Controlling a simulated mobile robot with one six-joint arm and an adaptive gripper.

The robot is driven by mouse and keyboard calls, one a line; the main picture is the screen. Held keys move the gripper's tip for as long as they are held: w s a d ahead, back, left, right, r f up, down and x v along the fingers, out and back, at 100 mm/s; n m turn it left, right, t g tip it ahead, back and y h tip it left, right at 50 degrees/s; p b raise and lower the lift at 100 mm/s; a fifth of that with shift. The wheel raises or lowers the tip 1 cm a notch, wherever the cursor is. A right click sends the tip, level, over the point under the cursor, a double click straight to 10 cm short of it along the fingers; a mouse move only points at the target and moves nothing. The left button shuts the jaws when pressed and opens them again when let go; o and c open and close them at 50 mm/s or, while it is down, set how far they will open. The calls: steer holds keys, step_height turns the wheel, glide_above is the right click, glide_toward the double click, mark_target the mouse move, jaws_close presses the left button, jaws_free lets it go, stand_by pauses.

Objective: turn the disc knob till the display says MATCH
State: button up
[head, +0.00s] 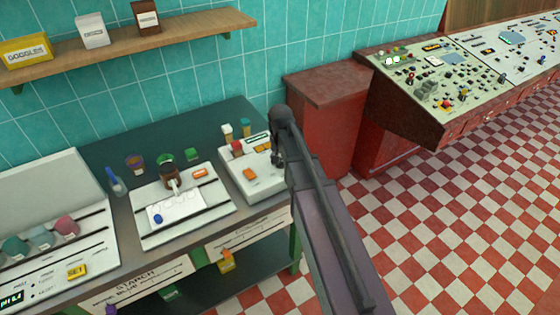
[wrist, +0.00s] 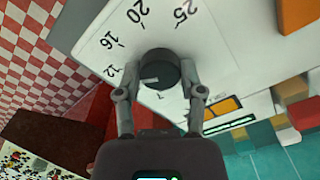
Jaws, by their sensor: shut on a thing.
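The dark disc knob (wrist: 158,66) sits on a white panel (wrist: 215,50) with a printed scale around it; 12, 16, 20 and 25 are readable. A pale pointer mark shows on the knob. My gripper (wrist: 160,76) is shut on the knob, one finger on each side. In the head view my gripper (head: 277,158) is at the right part of the white device (head: 238,180), and my arm hides the knob. A small display strip (head: 257,139) lies at the back of the device; its text is too small to read. It also shows in the wrist view (wrist: 229,125), unreadable.
A red cabinet (head: 325,130) stands to the right, a shelf (head: 120,42) above.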

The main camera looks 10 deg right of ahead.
steer(key=shift+s, duration=0.1)
stand_by(0.4)
steer(key=o, duration=1.2)
steer(key=shift+c, duration=0.2)
